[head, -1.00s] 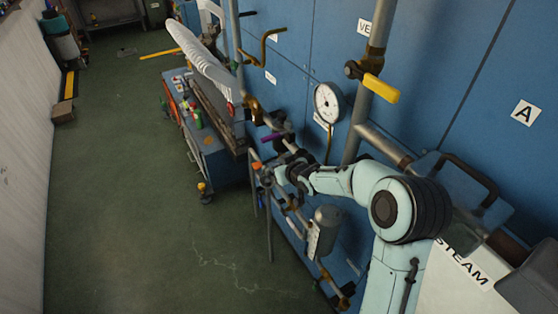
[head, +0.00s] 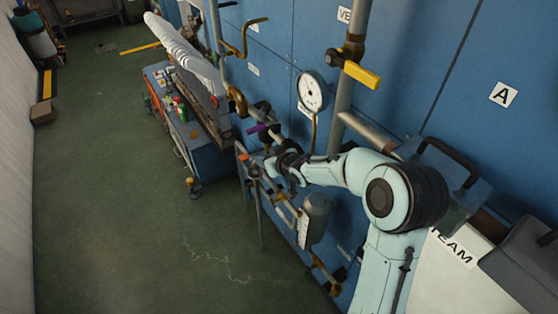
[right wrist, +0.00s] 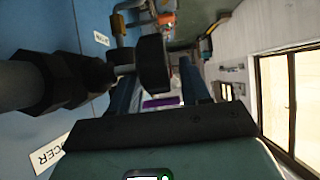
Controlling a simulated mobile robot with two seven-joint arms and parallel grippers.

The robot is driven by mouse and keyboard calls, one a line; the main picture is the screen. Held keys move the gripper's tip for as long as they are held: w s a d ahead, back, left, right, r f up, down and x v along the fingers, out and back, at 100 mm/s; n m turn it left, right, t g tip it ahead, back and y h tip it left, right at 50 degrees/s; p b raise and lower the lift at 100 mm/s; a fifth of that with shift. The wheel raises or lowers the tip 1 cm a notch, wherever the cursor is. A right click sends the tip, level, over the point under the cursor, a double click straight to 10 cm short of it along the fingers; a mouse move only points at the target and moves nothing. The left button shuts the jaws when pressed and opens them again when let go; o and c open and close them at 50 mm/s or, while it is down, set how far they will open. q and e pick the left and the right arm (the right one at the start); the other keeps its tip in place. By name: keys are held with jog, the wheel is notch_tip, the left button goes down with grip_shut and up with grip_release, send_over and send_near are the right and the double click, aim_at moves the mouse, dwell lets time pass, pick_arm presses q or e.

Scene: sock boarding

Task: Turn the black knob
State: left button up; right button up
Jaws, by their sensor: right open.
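The black knob (right wrist: 152,62) shows close up in the right wrist view. It is a dark round disc on a stem beside a black hex fitting on a grey pipe. My right gripper (right wrist: 160,88) is open, with its two dark fingers reaching forward. The knob is at the finger on the left and partly covers it. I cannot tell whether they touch. In the head view my right gripper (head: 268,165) is small, low by the pipework on the blue wall, and the knob cannot be made out there. My left gripper is not in view.
A purple handle (head: 262,127) lies just beyond my right gripper. A gauge (head: 312,90), a yellow lever (head: 361,75) and a grey cylinder (head: 314,218) sit along the blue panel (head: 440,60). A blue cart (head: 207,155) stands farther off. The green floor is mostly clear.

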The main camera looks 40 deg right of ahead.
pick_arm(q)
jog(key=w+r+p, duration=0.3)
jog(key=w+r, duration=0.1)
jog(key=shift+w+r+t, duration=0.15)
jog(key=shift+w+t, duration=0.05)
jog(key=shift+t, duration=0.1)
pick_arm(e)
jog(key=v, duration=1.1)
jog(key=shift+s+r, duration=0.1)
jog(key=shift+s, duration=0.05)
